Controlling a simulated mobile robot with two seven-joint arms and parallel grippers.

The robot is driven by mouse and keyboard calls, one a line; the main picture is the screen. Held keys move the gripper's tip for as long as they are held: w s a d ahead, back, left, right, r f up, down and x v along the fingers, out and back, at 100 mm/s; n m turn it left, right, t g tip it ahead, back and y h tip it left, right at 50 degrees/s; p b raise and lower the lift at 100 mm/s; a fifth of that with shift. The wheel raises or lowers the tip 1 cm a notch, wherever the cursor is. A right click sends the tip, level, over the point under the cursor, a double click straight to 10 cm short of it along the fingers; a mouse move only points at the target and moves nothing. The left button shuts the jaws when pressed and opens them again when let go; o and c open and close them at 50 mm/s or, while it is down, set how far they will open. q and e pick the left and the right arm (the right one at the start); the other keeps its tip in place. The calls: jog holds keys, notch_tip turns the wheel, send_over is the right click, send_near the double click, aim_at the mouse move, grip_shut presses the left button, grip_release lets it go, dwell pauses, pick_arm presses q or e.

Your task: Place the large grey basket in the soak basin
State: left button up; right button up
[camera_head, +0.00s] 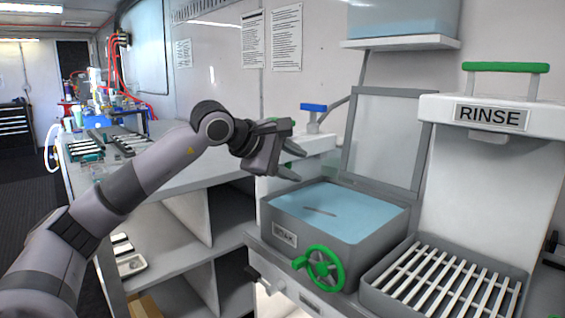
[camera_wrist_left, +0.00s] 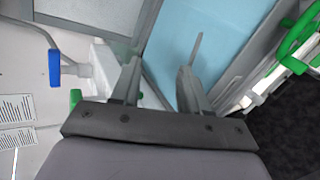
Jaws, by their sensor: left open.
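The soak basin (camera_head: 376,233) is a grey box full of light blue liquid, with its lid raised behind it. It also shows in the left wrist view, where its liquid (camera_wrist_left: 230,35) fills the upper middle. A thin grey strip (camera_head: 320,211) shows at the liquid's surface; I cannot tell whether it is part of the large grey basket. No whole basket is recognisable. My left gripper (camera_head: 299,162) is open and empty, above the basin's back left corner. Its two fingers stand apart in the left wrist view (camera_wrist_left: 159,68). My right gripper is not in view.
A green handwheel (camera_head: 320,268) is on the basin's front. A slatted rinse station (camera_head: 440,285) stands right of it, under a RINSE housing (camera_head: 490,115). A blue-handled tap (camera_head: 313,107) rises behind the gripper. A white counter (camera_head: 190,160) with trays lies to the left.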

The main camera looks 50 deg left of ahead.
pick_arm(q)
jog(key=shift+b+v, duration=0.3)
jog(key=shift+v, duration=1.2)
